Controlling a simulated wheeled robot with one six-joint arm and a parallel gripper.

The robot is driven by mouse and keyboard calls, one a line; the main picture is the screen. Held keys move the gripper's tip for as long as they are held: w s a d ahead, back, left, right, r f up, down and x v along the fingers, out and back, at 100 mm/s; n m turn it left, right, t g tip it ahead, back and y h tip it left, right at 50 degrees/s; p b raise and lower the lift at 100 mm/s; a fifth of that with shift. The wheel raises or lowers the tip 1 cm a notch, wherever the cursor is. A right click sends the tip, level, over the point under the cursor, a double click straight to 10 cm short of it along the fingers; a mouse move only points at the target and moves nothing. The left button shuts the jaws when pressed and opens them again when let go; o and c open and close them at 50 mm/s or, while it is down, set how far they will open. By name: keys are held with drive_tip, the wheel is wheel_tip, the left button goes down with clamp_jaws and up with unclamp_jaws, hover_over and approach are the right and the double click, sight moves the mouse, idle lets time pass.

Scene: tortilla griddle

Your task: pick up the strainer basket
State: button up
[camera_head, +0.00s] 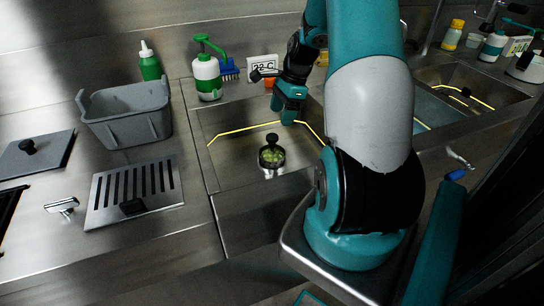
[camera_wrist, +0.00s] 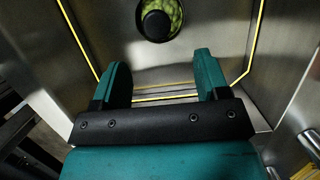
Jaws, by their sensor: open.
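The strainer basket (camera_head: 271,157) sits on the floor of the left sink basin (camera_head: 228,165). It is small and round, with a dark rim, a black knob on top and green bits inside. In the wrist view the basket (camera_wrist: 176,20) shows near the top edge, with its knob seen from above. My gripper (camera_head: 289,114) is above the basin, behind and a little right of the basket in the head view. In the wrist view its two teal fingers (camera_wrist: 162,66) are spread apart with nothing between them. The basket lies beyond the fingertips, apart from them.
A grey tub (camera_head: 125,112) and a slotted plate (camera_head: 138,196) stand on the counter left of the basin. A green-and-white pump bottle (camera_head: 207,78) and a sign (camera_head: 262,68) are behind it. My arm hides the basin's right side. The basin floor around the basket looks clear.

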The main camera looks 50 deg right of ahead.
hover_over(270, 147)
drive_tip(key=d, duration=0.3)
wheel_tip(270, 147, down, 6)
drive_tip(key=shift+s+a+r, duration=0.1)
drive_tip(key=shift+r, duration=0.15)
drive_tip(key=shift+a+p+x, duration=0.15)
drive_tip(key=shift+p+x, duration=0.05)
drive_tip(key=shift+x, duration=1.2)
drive_tip(key=shift+a+p+x, duration=0.15)
drive_tip(key=shift+p+x, duration=0.05)
drive_tip(key=shift+x, duration=1.15)
drive_tip(key=shift+s, duration=0.1)
drive_tip(key=shift+c, duration=0.4)
drive_tip(key=c, duration=1)
